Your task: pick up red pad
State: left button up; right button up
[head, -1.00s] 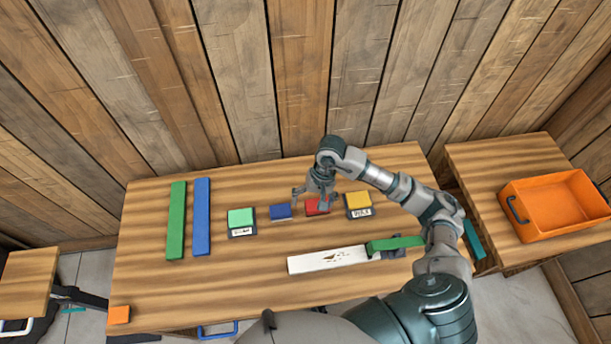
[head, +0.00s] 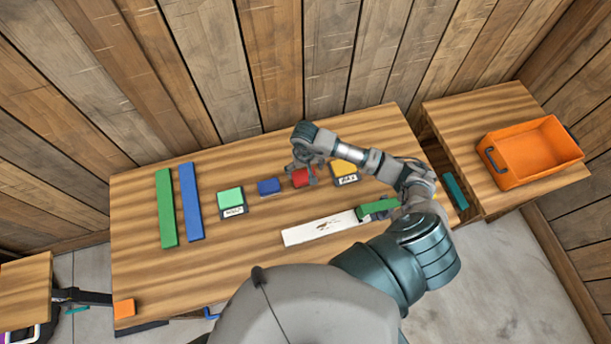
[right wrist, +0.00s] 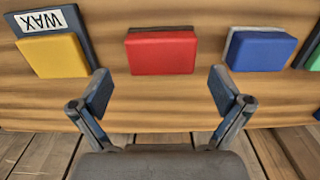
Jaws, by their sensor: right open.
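The red pad (head: 301,180) lies on the wooden table, between a blue pad and a yellow pad. It also shows in the right wrist view (right wrist: 162,53), centred beyond my fingertips. My right gripper (right wrist: 160,90) is open and empty, its two fingers wide apart, with the pad ahead of the gap between them. In the head view my right gripper (head: 303,171) is at the red pad and partly covers it. Whether it touches the pad I cannot tell. My left gripper is not in view.
A blue pad (right wrist: 262,50) and a yellow pad (right wrist: 53,55) beside a WAX label flank the red one. A green pad (head: 230,197), long green (head: 166,208) and blue (head: 191,202) bars lie left. A white board (head: 319,228) lies in front. An orange crate (head: 531,168) stands right.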

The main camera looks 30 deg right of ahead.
aim_at(303, 175)
jog(key=f, duration=0.3)
jog(key=f+p, duration=0.1)
jog(key=shift+w+a+f, duration=0.15)
jog(key=shift+a+f, duration=0.05)
jog(key=shift+a, duration=0.2)
jog(key=shift+d+f, duration=0.15)
jog(key=shift+f, duration=0.05)
jog(key=shift+d+f, duration=0.15)
jog(key=shift+d, duration=0.15)
jog(key=shift+w+d, duration=0.1)
jog(key=shift+d, duration=0.05)
jog(key=shift+c, duration=1.2)
jog(key=c, duration=0.7)
jog(key=shift+a+r, duration=0.2)
jog(key=shift+a, duration=0.2)
